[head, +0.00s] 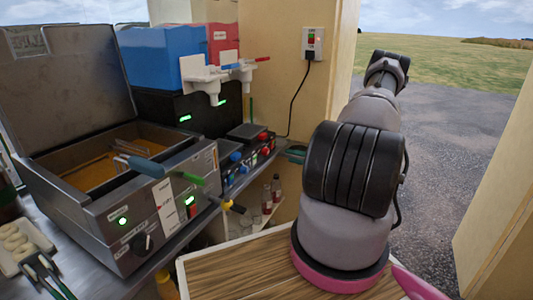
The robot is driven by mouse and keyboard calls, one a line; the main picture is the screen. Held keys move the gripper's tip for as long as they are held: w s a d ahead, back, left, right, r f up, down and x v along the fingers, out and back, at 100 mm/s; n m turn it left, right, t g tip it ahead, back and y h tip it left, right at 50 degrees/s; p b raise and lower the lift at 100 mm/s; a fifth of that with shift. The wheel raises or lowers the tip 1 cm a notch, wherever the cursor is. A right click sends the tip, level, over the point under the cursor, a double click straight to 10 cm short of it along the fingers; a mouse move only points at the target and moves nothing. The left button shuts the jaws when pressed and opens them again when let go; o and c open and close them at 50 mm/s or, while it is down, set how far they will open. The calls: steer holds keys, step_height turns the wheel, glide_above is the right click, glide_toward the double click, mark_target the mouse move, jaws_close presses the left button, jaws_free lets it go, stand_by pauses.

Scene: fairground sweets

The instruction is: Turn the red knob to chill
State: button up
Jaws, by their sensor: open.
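Small red knobs show on the low black unit (245,162) on the counter. One red knob (263,137) is on its far part and another red knob (266,151) is just nearer, among blue knobs. Their markings are too small to read, so I cannot tell which carries a chill setting or where it points. The slush machine behind has a blue tank (165,57), a red tank (222,42) and a red-tipped lever (262,59). My arm rises at the right, apart from these knobs. My gripper is not visible.
An open-lidded fryer (90,225) stands at the left with lit green lights, a black knob and handles jutting over the counter edge. A wall socket (312,43) with a black cable is behind. Bottles (271,190) stand low beside the counter. Open ground lies at the right.

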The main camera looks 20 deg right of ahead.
mark_target(268, 152)
steer(key=shift+m+t, duration=0.3)
steer(key=shift+m, duration=0.2)
steer(key=x, duration=0.3)
steer(key=f+x, duration=0.1)
steer(key=x, duration=0.6)
steer(key=shift+w+d+f, duration=0.1)
steer(key=shift+w+f, duration=0.1)
steer(key=shift+w, duration=0.2)
jaws_close()
